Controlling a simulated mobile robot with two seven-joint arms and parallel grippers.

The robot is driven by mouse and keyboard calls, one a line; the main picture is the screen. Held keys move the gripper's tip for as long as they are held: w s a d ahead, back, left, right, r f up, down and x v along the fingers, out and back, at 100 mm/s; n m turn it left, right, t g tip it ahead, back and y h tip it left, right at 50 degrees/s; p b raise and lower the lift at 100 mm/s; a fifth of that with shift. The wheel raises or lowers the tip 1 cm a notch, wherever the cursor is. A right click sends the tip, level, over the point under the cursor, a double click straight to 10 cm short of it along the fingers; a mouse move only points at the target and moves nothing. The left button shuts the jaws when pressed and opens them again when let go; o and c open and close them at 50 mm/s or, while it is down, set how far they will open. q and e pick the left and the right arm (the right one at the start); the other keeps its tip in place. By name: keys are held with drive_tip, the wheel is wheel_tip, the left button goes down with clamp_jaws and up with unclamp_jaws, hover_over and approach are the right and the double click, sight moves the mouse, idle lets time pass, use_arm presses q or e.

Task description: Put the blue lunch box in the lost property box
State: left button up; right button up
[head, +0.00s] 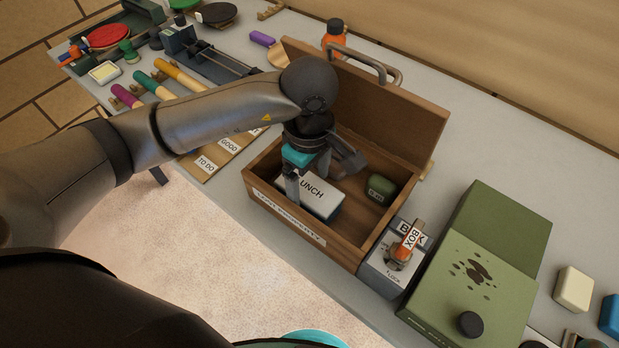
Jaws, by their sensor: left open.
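The lost property box (275,215) is an open wooden box on the bench, with its lid raised at the back and a label on its front. The lunch box (320,199), with a white top marked "LUNCH" and darker bluish sides, is inside it at the left, near the front wall. My left gripper (318,172) is open and reaches down into the wooden box from above. One finger is close to the lunch box's left end; I cannot tell whether it touches. The gripper hides part of the lunch box's back. My right gripper is not in view.
A small dark green item (381,188) lies at the box's right end. Tools with coloured handles (150,86) lie to the left.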

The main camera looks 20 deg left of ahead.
sight(309, 188)
use_arm(q)
drive_tip(key=shift+r+p, duration=0.3)
drive_tip(key=shift+r, duration=0.15)
wheel_tip(309, 188, up, 12)
drive_tip(key=p, duration=0.1)
drive_tip(key=shift+c, duration=0.4)
idle(0.7)
